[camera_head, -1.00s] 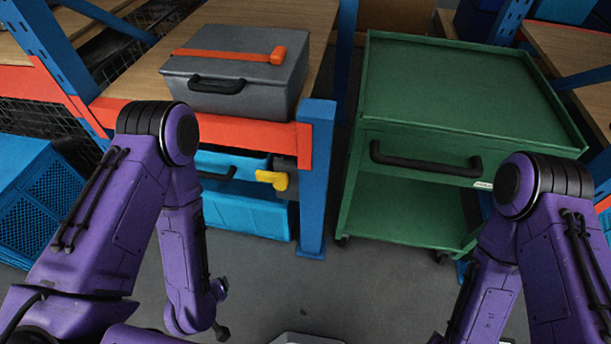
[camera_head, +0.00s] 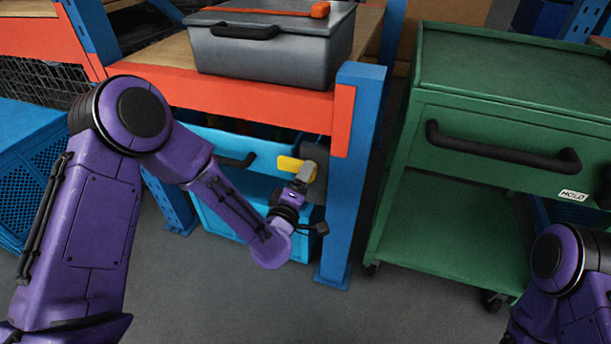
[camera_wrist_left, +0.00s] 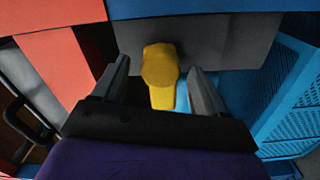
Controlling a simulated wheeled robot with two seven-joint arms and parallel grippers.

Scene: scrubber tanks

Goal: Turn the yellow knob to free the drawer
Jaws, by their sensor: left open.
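The yellow knob (camera_head: 290,164) sits on a dark grey plate (camera_head: 318,155) at the right end of the blue drawer (camera_head: 225,140), under the orange shelf beam. In the left wrist view the yellow knob (camera_wrist_left: 160,72) lies between and just beyond the two fingers. My left gripper (camera_head: 305,170) is at the knob, its fingers apart; it also shows open in the left wrist view (camera_wrist_left: 158,85). I cannot tell whether a finger touches the knob. The drawer has a black handle (camera_head: 237,160) left of the knob and is partly hidden by my left arm. My right gripper is out of view.
A blue rack post (camera_head: 352,180) stands right beside the knob's plate. A grey toolbox (camera_head: 270,45) sits on the shelf above. A green cart (camera_head: 500,110) stands at the right. The floor (camera_head: 290,310) in front is clear.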

